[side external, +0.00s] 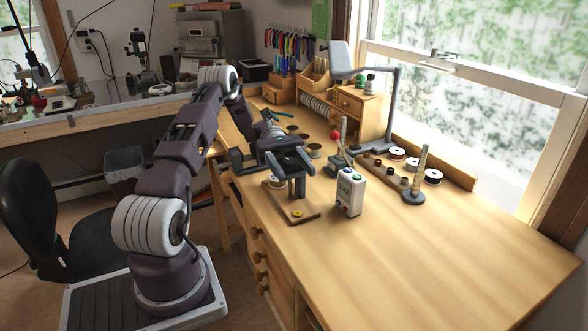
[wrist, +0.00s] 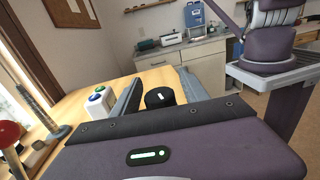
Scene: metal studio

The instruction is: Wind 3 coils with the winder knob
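The winder stands on a brown board (side external: 303,216) near the left edge of the bench, mostly hidden by my arm. In the wrist view its black knob (wrist: 160,97) with a white mark shows between my fingers. My gripper (wrist: 160,88) is open around the knob, with a visible gap on each side; in the side view my gripper (side external: 292,165) is above the board.
A rod on a round base (side external: 413,195) stands right of the white box. A second post (side external: 342,140) and a red ball (side external: 335,135) are behind the box. Spools (side external: 397,153) sit in a wooden rack by the window. A lamp (side external: 395,100) stands behind. The front right bench is clear.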

